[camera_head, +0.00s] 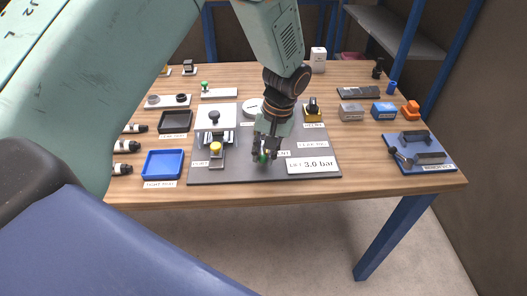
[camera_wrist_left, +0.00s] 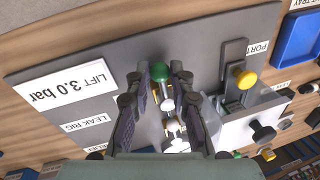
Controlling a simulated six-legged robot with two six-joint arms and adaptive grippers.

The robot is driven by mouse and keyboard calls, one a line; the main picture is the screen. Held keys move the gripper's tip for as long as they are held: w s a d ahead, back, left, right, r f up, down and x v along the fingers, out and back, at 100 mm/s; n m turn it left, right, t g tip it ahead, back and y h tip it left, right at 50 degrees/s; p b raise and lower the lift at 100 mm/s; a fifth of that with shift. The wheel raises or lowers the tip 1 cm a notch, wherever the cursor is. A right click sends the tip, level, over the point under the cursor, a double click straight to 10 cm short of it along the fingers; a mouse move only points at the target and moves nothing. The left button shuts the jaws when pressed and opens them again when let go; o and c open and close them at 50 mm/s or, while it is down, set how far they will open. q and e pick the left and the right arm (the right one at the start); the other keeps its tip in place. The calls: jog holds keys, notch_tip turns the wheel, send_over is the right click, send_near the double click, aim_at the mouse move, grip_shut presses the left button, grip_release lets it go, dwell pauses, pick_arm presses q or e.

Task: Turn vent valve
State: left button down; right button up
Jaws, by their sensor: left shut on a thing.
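The vent valve (camera_wrist_left: 178,73) shows as a green knob with a pale metal stem on the dark grey panel (camera_wrist_left: 110,50). In the head view a bit of its green (camera_head: 264,157) shows between the fingertips, beside a partly hidden label ending in "ENT". My left gripper (camera_head: 266,151) comes down from above onto the front middle of the panel. In the wrist view the left gripper's fingers (camera_wrist_left: 170,92) stand on both sides of the valve and are shut on it. The exact contact is partly hidden. My right gripper is in neither view.
The yellow-knobbed port handle (camera_head: 215,149) stands left of my left gripper. A "LIFT 3.0 bar" sign (camera_head: 313,165) lies to its right. A black-and-yellow part (camera_head: 313,110) stands behind. A blue tray (camera_head: 163,164) is at left, a vice on a blue base (camera_head: 420,152) at right.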

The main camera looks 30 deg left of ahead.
pick_arm(q)
jog(key=c, duration=1.2)
grip_release()
jog(key=r, duration=0.4)
jog(key=d+r, duration=0.1)
jog(key=r, duration=0.3)
jog(key=w+d+r, duration=0.1)
jog(key=r, duration=0.2)
jog(key=shift+r, duration=0.4)
jog(key=shift+s, duration=0.1)
